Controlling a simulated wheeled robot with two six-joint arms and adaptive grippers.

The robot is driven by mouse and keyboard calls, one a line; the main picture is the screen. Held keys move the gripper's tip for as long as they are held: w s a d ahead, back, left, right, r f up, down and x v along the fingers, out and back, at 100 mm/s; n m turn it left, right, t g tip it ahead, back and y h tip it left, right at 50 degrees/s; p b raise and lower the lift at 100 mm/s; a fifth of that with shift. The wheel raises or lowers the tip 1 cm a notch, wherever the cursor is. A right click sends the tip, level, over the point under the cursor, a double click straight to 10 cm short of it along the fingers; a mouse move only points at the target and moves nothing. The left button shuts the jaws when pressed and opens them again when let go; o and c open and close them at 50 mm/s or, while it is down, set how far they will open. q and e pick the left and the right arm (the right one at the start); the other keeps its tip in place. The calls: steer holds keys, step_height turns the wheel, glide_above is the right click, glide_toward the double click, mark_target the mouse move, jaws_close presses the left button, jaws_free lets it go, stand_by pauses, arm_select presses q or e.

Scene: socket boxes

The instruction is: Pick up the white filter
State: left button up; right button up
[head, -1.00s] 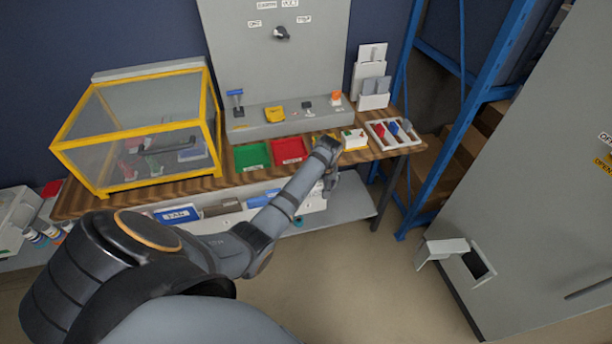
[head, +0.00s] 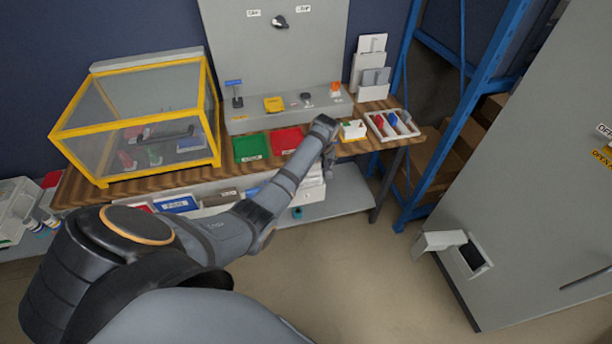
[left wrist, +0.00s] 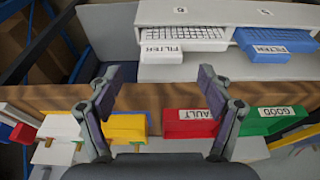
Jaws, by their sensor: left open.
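In the left wrist view the white filter (left wrist: 190,38) lies on a pale shelf, beyond my fingertips. It has a grid-like face and a tab labelled FILTER. A blue filter (left wrist: 275,40) of the same shape lies to its right. My left gripper (left wrist: 163,76) is open and empty, its two fingers spread below the white filter in the picture and apart from it. In the head view my left gripper (head: 329,152) is at the front edge of the wooden table (head: 375,145). The white filter cannot be told clearly there. My right gripper is not in view.
A red FAULT tray (head: 285,139) and a green GOOD tray (head: 252,147) stand on the table near my left arm. A white box (head: 352,129) and a divided tray (head: 392,125) stand right of my gripper. A yellow-framed case (head: 140,120) fills the table's left side.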

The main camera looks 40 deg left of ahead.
mark_target(314, 173)
arm_select(q)
steer(key=x, duration=0.3)
steer(key=shift+s+a, duration=0.1)
steer(key=shift+f, duration=0.4)
steer(key=shift+r, duration=0.1)
steer(key=c, duration=1.2)
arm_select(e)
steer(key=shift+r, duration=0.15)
arm_select(q)
steer(key=shift+r, duration=0.15)
step_height(314, 173, up, 18)
steer(key=shift+f+b, duration=0.15)
steer(key=shift+b, duration=0.4)
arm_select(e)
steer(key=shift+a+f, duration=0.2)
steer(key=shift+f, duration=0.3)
